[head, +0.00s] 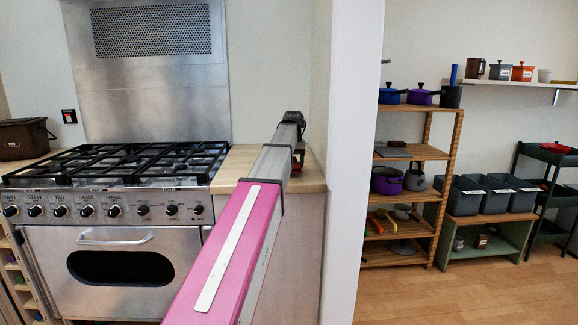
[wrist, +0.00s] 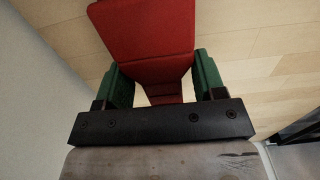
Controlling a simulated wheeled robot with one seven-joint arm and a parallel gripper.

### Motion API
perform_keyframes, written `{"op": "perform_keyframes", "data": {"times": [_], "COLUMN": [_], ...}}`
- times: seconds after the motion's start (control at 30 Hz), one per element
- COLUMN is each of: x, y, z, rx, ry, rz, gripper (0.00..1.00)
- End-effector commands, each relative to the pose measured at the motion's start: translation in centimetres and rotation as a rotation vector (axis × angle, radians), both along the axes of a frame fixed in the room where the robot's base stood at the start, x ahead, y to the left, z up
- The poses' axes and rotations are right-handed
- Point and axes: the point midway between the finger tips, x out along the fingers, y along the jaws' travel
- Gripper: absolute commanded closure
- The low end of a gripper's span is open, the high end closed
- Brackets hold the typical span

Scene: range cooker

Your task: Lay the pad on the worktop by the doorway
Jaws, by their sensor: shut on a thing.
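The red pad (wrist: 148,35) is in my gripper (wrist: 160,75), its narrow part between the two green fingers. Its wider part reaches away to the top of the wrist view. In the head view a small bit of red (head: 298,160) shows beside the end of my arm; the rest of the pad and my gripper are hidden behind the arm. The wooden worktop (head: 238,165) lies between the range cooker and the white doorway wall, under the end of my arm. Pale planks lie behind the pad in the wrist view; I cannot tell whether the pad touches them.
The range cooker (head: 125,235) with black grates stands left of the worktop. The white wall edge (head: 352,150) stands close on the right. Beyond it are a wooden shelf (head: 437,180) with pots and grey bins (head: 480,197). A brown bin (head: 22,140) sits far left.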

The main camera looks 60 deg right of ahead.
Motion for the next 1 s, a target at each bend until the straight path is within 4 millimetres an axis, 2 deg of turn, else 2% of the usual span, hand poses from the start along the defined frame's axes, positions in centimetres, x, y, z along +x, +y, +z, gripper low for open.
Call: {"op": "perform_keyframes", "data": {"times": [0.03,0.1,0.47,0.5,0.57,0.87,1.0], "x": [-0.8,-1.4,-1.4,-1.3,-1.3,-1.3,-0.6], "y": [0.3,0.3,0.2,0.2,0.1,0.1,-0.1], "z": [-0.9,-1.4,-1.7,-1.7,-1.7,-1.6,-0.6], "rx": [0.002,0.001,0.000,0.000,0.000,0.000,0.000], "ry": [0.001,0.001,0.000,0.000,0.000,0.000,0.000], "rz": [-0.004,-0.006,-0.005,-0.005,-0.005,-0.005,-0.002], "gripper": [0.62,0.62,0.62,0.30,0.11,0.11,0.11]}}
